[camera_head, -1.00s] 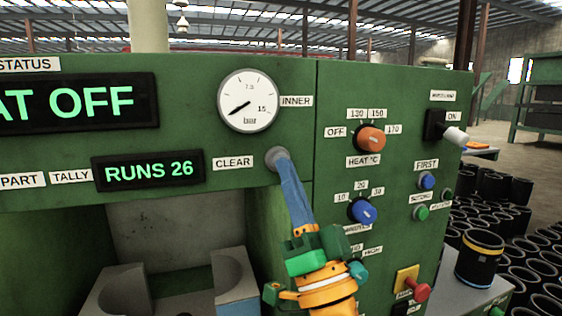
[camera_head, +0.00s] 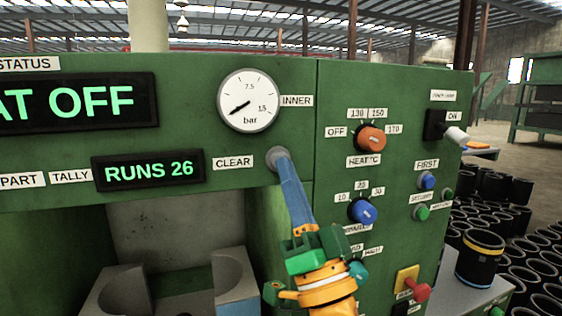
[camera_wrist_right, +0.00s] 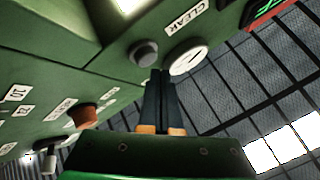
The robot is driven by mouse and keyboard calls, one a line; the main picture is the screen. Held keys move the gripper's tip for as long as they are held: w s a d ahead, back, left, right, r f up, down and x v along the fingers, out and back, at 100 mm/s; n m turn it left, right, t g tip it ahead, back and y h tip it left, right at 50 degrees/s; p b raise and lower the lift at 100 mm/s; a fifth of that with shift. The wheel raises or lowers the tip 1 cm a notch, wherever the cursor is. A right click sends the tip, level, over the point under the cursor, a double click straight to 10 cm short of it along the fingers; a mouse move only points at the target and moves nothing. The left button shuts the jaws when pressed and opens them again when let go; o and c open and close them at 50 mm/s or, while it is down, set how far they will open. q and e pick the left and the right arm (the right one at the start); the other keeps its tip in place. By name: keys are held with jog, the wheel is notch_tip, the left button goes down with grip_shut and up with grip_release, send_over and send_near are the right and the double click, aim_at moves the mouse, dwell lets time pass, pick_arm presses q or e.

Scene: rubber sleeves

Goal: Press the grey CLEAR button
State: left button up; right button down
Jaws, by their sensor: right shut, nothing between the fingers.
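The grey CLEAR button (camera_head: 272,158) sits on the green panel, right of the CLEAR label (camera_head: 233,162). My right gripper (camera_head: 283,154) reaches up from below with its blue fingers shut and empty, its tips overlapping the button's right side. In the right wrist view the button (camera_wrist_right: 145,53) shows just beyond and left of the fingertips (camera_wrist_right: 161,72), with its face uncovered. I cannot tell whether the tips touch it. The counter (camera_head: 148,170) reads RUNS 26. My left gripper is not in view.
A pressure gauge (camera_head: 248,101) is above the button. An orange heat knob (camera_head: 370,138) and a blue knob (camera_head: 363,211) are to the right, near the arm. A black sleeve with a yellow band (camera_head: 479,257) stands on a grey ledge at the lower right.

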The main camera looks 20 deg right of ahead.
jog(key=shift+w, duration=0.4)
jog(key=shift+w, duration=0.3)
dwell(0.6)
jog(key=shift+s, duration=0.7)
jog(key=s, duration=0.5)
jog(key=shift+p, duration=0.4)
dwell(0.4)
